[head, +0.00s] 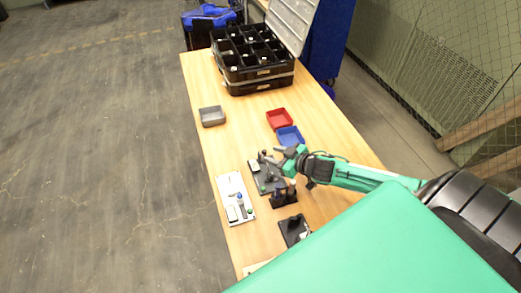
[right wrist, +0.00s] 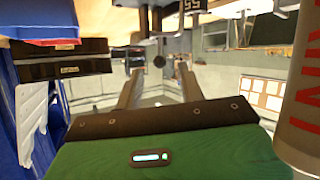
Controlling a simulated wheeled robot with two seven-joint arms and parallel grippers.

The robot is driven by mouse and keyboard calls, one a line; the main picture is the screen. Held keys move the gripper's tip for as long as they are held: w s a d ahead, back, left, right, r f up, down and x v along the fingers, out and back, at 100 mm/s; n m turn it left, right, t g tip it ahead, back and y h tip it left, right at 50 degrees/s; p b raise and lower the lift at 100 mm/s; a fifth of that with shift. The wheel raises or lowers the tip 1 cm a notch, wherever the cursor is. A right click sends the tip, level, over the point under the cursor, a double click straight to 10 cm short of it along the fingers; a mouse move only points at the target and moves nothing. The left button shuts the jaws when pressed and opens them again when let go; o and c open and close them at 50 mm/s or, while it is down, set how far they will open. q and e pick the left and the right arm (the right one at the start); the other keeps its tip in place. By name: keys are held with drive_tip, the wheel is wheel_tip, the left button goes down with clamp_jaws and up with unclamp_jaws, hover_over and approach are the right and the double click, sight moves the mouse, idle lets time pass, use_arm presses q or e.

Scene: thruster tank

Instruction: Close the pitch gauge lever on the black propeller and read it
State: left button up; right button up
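In the head view, a dark grey plate (head: 262,184) with small dark parts on it lies on the table. It may be the gauge stand, but the black propeller and the lever are too small and partly covered to make out. My right gripper (head: 277,160) is at this plate's right side, low over the table. In the right wrist view its two fingers (right wrist: 160,75) stand apart, with no object clearly held between them. A dark part marked "55" (right wrist: 190,6) shows beyond them at the top. The gauge reading is not legible. My left gripper is not in view.
A white board with small tools (head: 229,187) lies left of the plate. A black stand (head: 285,199) and a black block (head: 293,230) are nearer. Red (head: 279,119), blue (head: 290,136) and grey (head: 212,116) trays and a black compartment case (head: 257,73) are farther back.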

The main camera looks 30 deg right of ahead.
sight(266, 152)
drive_tip(key=shift+p+x, duration=0.55)
drive_tip(key=shift+x, duration=3)
clamp_jaws()
